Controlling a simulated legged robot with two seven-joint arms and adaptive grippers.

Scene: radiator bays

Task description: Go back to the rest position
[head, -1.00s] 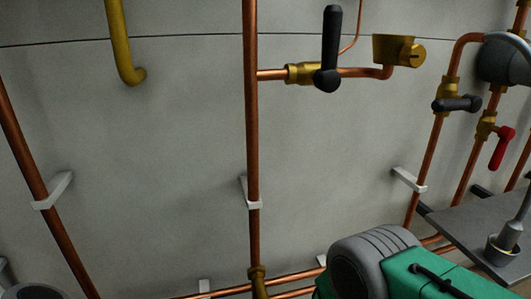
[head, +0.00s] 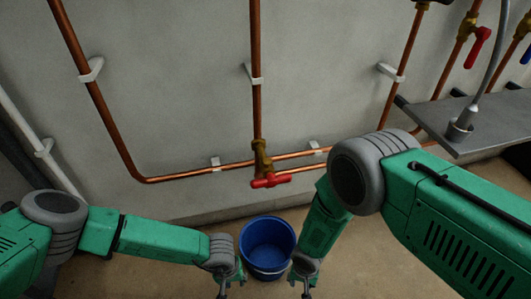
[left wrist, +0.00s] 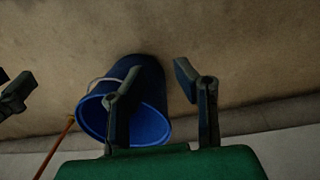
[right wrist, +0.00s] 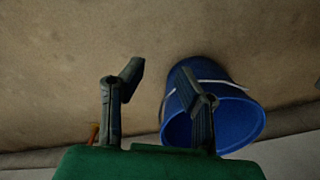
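Both of my arms reach down in the lower part of the head view. My left gripper (head: 228,284) is at the bottom edge, just left of a blue bucket. In the left wrist view its two fingers (left wrist: 160,95) stand apart with nothing between them. My right gripper (head: 302,284) is at the bottom edge, just right of the bucket. In the right wrist view its fingers (right wrist: 160,90) are also apart and empty. The fingertips are partly cut off in the head view.
The blue bucket (head: 267,246) stands on the floor under a red-handled valve (head: 270,181) on copper pipes. A grey shelf (head: 470,118) with a metal fitting (head: 459,129) juts out at the right.

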